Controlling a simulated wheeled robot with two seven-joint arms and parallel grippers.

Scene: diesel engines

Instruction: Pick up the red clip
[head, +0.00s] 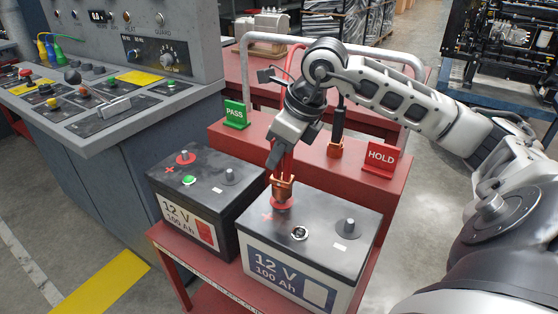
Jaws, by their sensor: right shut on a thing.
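The red clip (284,188), with copper-coloured jaws, stands upright at the red-ringed plus terminal of the right-hand 12 V battery (335,232). My right gripper (277,160) comes down from above and is shut on the upper part of the clip. The fingers partly hide the clip's red handles. I cannot tell whether the jaws are clamped on the post. My left gripper is out of view.
A second 12 V battery (179,213) stands to the left on the red cart (163,238). A black clip (336,143) is on the raised rear ledge, between the green PASS sign (236,114) and the red HOLD sign (381,160). A grey control console (110,110) stands at left.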

